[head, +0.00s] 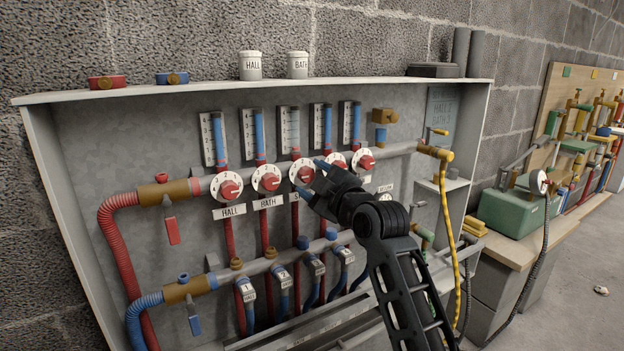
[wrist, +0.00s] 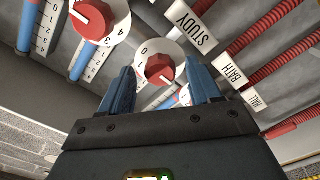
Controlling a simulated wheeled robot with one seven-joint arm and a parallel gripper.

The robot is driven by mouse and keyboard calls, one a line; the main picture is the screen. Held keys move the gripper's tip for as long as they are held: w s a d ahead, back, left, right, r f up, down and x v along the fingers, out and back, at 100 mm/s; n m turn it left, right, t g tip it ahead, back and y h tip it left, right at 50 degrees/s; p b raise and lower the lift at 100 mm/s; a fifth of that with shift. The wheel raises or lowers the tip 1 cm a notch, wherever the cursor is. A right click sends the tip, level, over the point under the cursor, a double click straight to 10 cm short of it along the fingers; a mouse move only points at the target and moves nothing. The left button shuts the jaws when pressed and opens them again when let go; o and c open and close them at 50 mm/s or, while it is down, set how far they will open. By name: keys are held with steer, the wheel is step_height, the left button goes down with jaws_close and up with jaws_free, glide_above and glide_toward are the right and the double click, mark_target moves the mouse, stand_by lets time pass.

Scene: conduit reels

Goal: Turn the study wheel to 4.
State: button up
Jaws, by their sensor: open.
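The study wheel (head: 301,172) is a white numbered dial with a red knob, third from the left in the row on the grey panel. In the wrist view the study wheel (wrist: 158,66) shows between my fingers, with the STUDY label (wrist: 190,25) beside it. A 0 and a 1 can be read on its rim; the other numbers are hidden or too small, and I cannot tell its setting. My gripper (head: 314,177) is open, its blue fingers either side of the knob; it also shows in the wrist view (wrist: 161,67). I cannot tell whether they touch it.
The hall wheel (head: 228,186) and bath wheel (head: 266,179) are to the left. Gauges stand above, red pipes run below. A yellow hose (head: 456,245) hangs at the cabinet's right side.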

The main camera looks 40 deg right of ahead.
steer(key=v, duration=0.6)
steer(key=shift+s+p, duration=0.35)
steer(key=shift+a, duration=0.1)
steer(key=s+a+f+m, duration=0.2)
steer(key=s+a+f, duration=0.3)
steer(key=a+f, duration=0.25)
steer(key=s+a+f+m+g+y, duration=0.1)
steer(key=s+a+f, duration=0.2)
steer(key=s+a, duration=0.35)
steer(key=s+a+f+m+y, duration=0.1)
steer(key=s+a+f+m, duration=0.15)
steer(key=s, duration=0.75)
steer(key=s+a+f+m+g+y, duration=0.1)
steer(key=s+a+f, duration=0.35)
steer(key=s, duration=0.35)
steer(key=s+a+r+y, duration=0.2)
steer(key=s+a+r, duration=0.1)
steer(key=s, duration=0.7)
step_height(320, 180, up, 21)
steer(key=p, duration=2)
steer(key=shift+w+d+f+m+g+p, duration=0.2)
steer(key=shift+w+m+g+p, duration=0.05)
steer(key=shift+m+g+p, duration=0.1)
